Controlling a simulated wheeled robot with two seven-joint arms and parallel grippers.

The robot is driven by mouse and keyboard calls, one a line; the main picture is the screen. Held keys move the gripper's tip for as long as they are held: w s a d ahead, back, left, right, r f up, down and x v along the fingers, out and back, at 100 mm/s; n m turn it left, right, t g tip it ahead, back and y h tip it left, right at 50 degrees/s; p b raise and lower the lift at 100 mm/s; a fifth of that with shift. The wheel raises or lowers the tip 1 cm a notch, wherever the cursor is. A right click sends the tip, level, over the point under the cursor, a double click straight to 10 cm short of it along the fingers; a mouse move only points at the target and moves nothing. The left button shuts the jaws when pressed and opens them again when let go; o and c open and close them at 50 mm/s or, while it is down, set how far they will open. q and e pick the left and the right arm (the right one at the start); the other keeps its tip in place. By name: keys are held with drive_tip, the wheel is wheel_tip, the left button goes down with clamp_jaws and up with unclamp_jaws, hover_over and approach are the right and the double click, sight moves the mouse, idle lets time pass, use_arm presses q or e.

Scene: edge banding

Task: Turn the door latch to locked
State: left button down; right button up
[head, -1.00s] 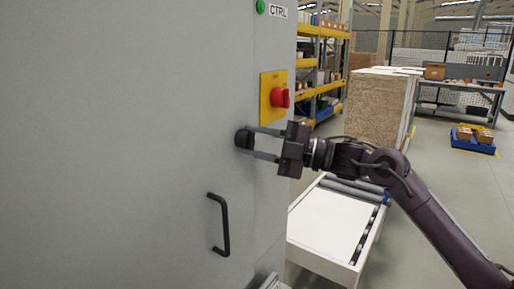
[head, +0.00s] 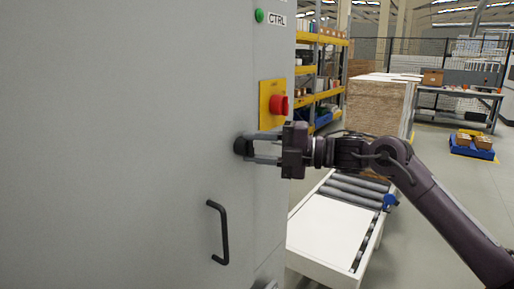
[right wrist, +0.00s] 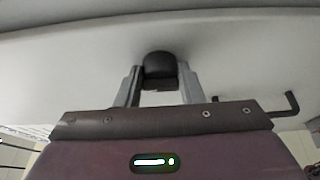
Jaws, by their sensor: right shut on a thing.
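The door latch is a black round knob (head: 241,146) on the grey cabinet door (head: 120,140), below the red button. My right gripper (head: 250,147) reaches it from the right and is shut on it, with one finger on each side. In the right wrist view the knob (right wrist: 159,67) sits between the two fingertips (right wrist: 160,80) against the grey door. The fingers hide part of the knob, and I cannot read which way the latch is set. My left gripper is not in view.
A black door handle (head: 219,232) is below the knob. A red button (head: 279,105) on a yellow plate is above right. A roller conveyor (head: 335,235) stands right of the cabinet, with a board stack (head: 378,105) behind. Open floor lies farther right.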

drive_tip(key=o, duration=1)
drive_tip(key=b+v, duration=0.2)
drive_tip(key=v, duration=0.5)
drive_tip(key=shift+s+d, duration=0.1)
drive_tip(key=shift+d, duration=0.25)
